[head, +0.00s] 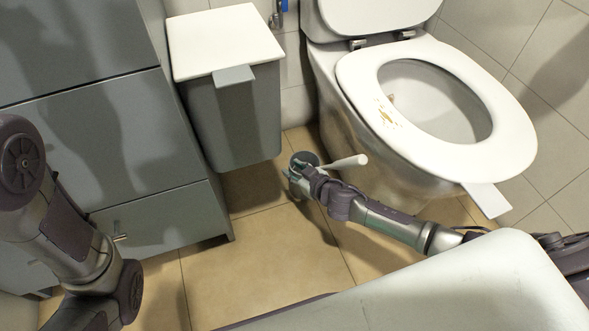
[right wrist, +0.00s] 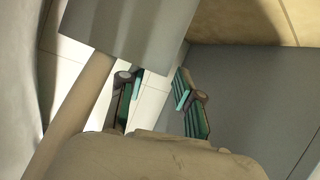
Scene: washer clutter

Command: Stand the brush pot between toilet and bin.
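The brush pot (head: 305,158) is a small dark grey pot on the floor in the gap between the toilet (head: 345,110) and the bin (head: 235,115). It looks upright, and a pale brush handle (head: 347,163) slants out to the right. My right gripper (head: 297,180) is low at the pot's near side and partly covers it. In the right wrist view, the fingers (right wrist: 157,95) are apart with wall tiles showing between them. The grey pot (right wrist: 130,30) and handle (right wrist: 70,120) lie beside them; contact is unclear. My left gripper is out of view.
Grey drawers (head: 100,120) stand left of the bin, with a tiled wall behind. Tan floor (head: 260,260) in front of the bin is clear.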

